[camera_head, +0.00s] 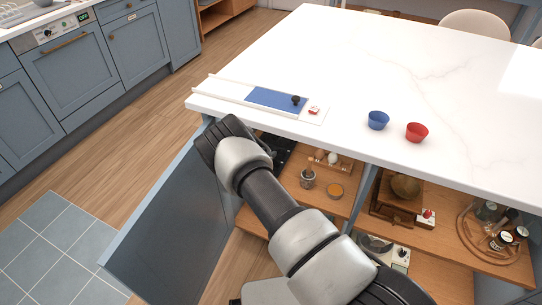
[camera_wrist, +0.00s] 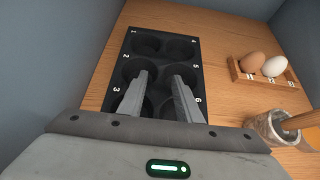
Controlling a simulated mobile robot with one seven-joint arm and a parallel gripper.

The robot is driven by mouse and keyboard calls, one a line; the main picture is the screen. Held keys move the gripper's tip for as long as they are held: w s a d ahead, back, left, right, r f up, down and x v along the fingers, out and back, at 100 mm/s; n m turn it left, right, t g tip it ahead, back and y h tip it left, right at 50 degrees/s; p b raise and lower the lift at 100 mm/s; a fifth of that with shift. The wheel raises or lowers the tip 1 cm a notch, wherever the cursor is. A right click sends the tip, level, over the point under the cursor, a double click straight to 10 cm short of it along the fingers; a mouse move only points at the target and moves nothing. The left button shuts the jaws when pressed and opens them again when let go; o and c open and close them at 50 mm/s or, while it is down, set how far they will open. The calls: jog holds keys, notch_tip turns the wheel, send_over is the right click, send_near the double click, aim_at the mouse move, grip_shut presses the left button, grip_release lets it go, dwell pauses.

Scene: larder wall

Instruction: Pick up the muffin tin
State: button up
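The muffin tin (camera_wrist: 161,58) is a dark tray with two columns of round cups and white numbers beside them. It lies on a wooden shelf inside the island cabinet. In the head view a dark piece of the tin (camera_head: 284,150) shows behind my arm. In the wrist view my gripper (camera_wrist: 160,78) is open, its two fingers apart over the tin's middle and near cups. I cannot tell whether the fingertips touch the tin. The near part of the tin is hidden by the fingers and gripper body.
A wooden egg holder (camera_wrist: 264,82) with a brown and a white egg stands right of the tin. A cabinet wall (camera_wrist: 60,60) rises close on the left. The white countertop (camera_head: 340,60) overhangs the shelf.

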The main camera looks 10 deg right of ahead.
jog(key=x, duration=0.3)
jog(key=shift+b, duration=0.35)
grip_shut()
jog(key=shift+r, duration=0.1)
